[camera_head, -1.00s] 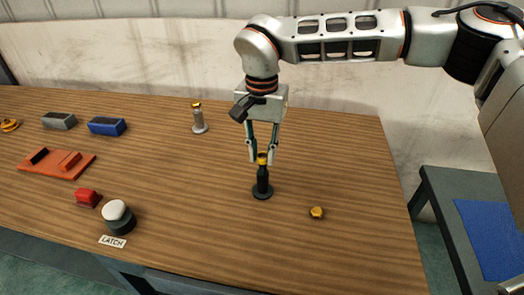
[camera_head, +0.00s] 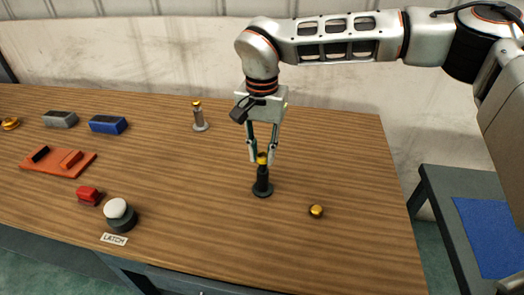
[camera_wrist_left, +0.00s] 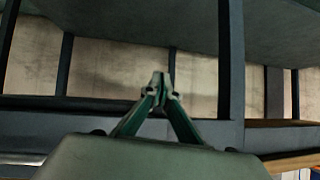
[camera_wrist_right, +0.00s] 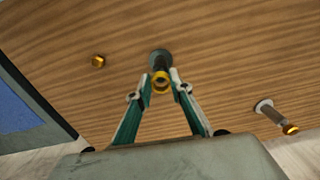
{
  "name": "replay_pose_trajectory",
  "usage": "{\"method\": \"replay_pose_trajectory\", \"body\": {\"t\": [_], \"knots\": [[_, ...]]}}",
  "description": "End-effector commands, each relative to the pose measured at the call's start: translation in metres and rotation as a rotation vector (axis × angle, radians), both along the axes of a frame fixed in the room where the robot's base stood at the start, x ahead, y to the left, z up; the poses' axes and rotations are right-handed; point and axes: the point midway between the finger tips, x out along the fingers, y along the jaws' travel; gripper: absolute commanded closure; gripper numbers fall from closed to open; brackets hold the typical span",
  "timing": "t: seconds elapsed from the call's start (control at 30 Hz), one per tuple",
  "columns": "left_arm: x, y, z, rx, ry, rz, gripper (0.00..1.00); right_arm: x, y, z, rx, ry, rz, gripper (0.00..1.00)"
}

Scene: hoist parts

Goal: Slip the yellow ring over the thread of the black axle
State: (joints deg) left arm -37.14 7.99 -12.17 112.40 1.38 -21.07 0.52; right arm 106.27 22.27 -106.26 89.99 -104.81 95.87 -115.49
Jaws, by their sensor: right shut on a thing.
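The black axle (camera_head: 262,184) stands upright on its round base on the wooden table, right of centre. The yellow ring (camera_head: 262,160) is at the axle's top, between the fingertips of my right gripper (camera_head: 263,157), which points down and is shut on it. In the right wrist view the ring (camera_wrist_right: 161,83) lines up with the axle (camera_wrist_right: 160,61); I cannot tell whether the ring is around the thread or just above it. My left gripper (camera_wrist_left: 160,83) shows only in its wrist view, fingertips together and empty.
A gold nut-like piece (camera_head: 316,211) lies right of the axle. A silver post with a gold top (camera_head: 199,118) stands behind left. Farther left are a blue block (camera_head: 107,125), a grey block (camera_head: 60,119), an orange fixture (camera_head: 57,164), a red block (camera_head: 88,195) and a white-topped button (camera_head: 118,210).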

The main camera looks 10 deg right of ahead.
Motion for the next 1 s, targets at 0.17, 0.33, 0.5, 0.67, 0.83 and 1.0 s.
{"method": "replay_pose_trajectory", "body": {"t": [0.17, 0.33, 0.5, 0.67, 0.83, 1.0], "knots": [[0.000, 0.000, -0.001, 0.000, 0.001, 0.000, 1.00, 0.000, 0.000, -0.003, 0.000, 0.000, 0.000, 0.86], [-0.001, 0.000, -0.002, 0.000, 0.002, -0.001, 1.00, 0.000, 0.000, -0.007, 0.000, 0.000, 0.000, 0.86], [-0.001, 0.000, -0.003, -0.001, 0.002, 0.000, 1.00, 0.000, 0.000, -0.011, 0.000, 0.001, 0.000, 0.86], [-0.001, 0.000, -0.004, 0.000, 0.003, 0.000, 1.00, 0.000, 0.000, -0.014, 0.000, 0.001, 0.000, 0.86], [-0.002, 0.000, -0.005, 0.000, 0.004, 0.000, 1.00, 0.000, 0.000, -0.018, 0.000, 0.001, 0.000, 0.86], [-0.002, 0.000, -0.006, 0.000, 0.004, 0.000, 1.00, 0.000, 0.000, -0.020, 0.000, 0.000, 0.000, 0.86]]}}
